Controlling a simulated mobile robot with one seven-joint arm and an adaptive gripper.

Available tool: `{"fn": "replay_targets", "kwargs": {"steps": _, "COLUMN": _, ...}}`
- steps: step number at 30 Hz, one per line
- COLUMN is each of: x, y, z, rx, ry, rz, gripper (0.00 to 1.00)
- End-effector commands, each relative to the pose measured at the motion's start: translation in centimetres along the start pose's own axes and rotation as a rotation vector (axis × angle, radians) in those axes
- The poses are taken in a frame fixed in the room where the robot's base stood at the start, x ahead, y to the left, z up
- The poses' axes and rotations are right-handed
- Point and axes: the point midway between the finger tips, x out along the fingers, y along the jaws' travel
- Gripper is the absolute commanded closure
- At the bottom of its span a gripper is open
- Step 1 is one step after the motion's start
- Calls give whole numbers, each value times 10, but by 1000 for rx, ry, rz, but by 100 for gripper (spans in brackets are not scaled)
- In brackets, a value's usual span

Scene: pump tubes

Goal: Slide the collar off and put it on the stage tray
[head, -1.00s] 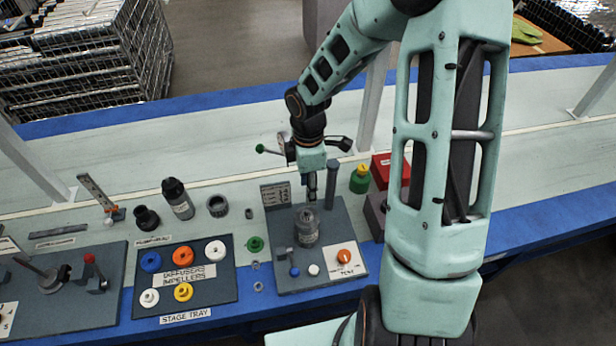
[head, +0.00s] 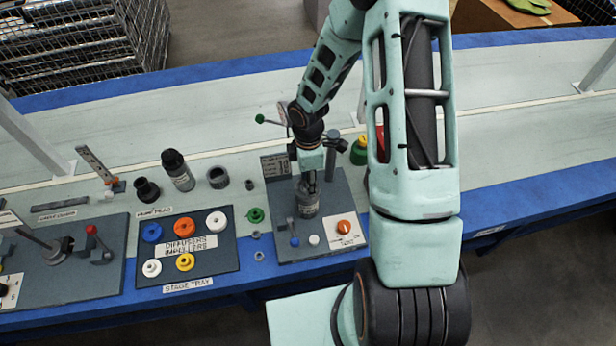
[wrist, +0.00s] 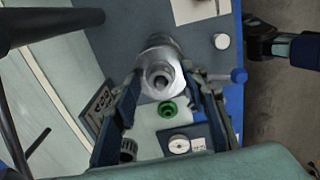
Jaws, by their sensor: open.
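A grey metallic cylinder with a round, bored top (head: 307,206) stands upright on the test fixture. It also shows in the wrist view (wrist: 159,78), where its ring-like top faces the camera. I cannot tell where the collar ends and the body below it begins. My gripper (head: 309,182) points down at the cylinder's top. In the wrist view my gripper (wrist: 162,74) is open, with one finger on each side of the cylinder; contact is unclear. The stage tray (head: 217,262) is a dark board left of the fixture, holding several coloured rings.
A green ring (head: 255,215) and small clear pieces lie between tray and fixture (head: 283,247). A blue-knobbed lever (head: 294,240) and an orange knob (head: 344,227) stand near the cylinder. A dark post (head: 332,150) rises behind.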

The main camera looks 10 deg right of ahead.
Motion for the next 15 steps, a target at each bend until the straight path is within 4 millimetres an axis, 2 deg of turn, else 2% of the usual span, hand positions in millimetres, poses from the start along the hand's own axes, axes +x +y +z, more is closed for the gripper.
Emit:
{"fn": "replay_targets", "kwargs": {"steps": 4, "x": 0, "y": 0, "z": 0, "rx": 0, "ry": 0, "rz": 0, "gripper": 62}}
{"fn": "replay_targets", "kwargs": {"steps": 12, "x": 0, "y": 0, "z": 0, "rx": 0, "ry": 0, "rz": 0, "gripper": 92}}
{"fn": "replay_targets", "kwargs": {"steps": 15, "x": 0, "y": 0, "z": 0, "rx": 0, "ry": 0, "rz": 0, "gripper": 100}}
